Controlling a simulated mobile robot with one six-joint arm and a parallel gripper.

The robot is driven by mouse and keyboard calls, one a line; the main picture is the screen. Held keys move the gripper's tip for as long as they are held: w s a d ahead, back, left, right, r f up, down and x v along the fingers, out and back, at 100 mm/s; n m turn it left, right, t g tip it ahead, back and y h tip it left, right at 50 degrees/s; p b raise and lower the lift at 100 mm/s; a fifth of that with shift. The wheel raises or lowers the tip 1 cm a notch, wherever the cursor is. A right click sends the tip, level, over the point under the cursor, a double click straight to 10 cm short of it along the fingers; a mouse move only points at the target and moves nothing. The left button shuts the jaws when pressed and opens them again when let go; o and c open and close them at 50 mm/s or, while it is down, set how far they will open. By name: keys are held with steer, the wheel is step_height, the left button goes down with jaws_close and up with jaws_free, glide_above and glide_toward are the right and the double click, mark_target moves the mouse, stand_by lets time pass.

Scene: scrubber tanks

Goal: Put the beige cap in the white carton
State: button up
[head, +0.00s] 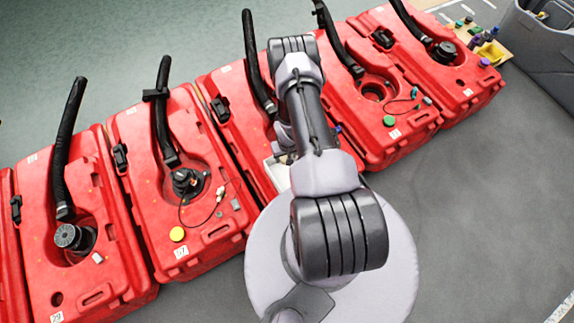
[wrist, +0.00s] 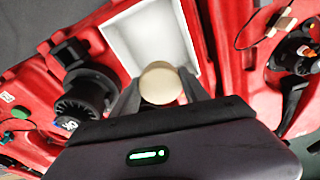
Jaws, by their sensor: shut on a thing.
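My gripper (wrist: 160,92) is shut on the beige cap (wrist: 160,80), a round pale disc held between its two fingertips in the wrist view. The white carton (wrist: 149,40) is an open box lying on a red tank, just beyond the cap in the wrist view. The cap overlaps the carton's near side in that picture; its height above the carton I cannot tell. In the head view my arm hides the gripper and the cap. Only a small part of the carton (head: 278,174) shows there, left of my arm.
Red tanks (head: 200,215) with black hoses (head: 162,125) stand in a row. A yellow cap (head: 177,234) and a green cap (head: 389,120) lie on tanks. A black fitting (wrist: 85,95) stands left of the gripper. A grey bin (head: 540,40) is at upper right; the floor in front is clear.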

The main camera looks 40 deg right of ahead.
steer(key=f+b, duration=0.5)
steer(key=f, duration=0.6)
steer(key=shift+s, duration=0.2)
steer(key=shift+r, duration=0.2)
steer(key=shift+f+b, duration=0.5)
steer(key=shift+b, duration=0.05)
steer(key=shift+f, duration=0.1)
steer(key=o, duration=1.3)
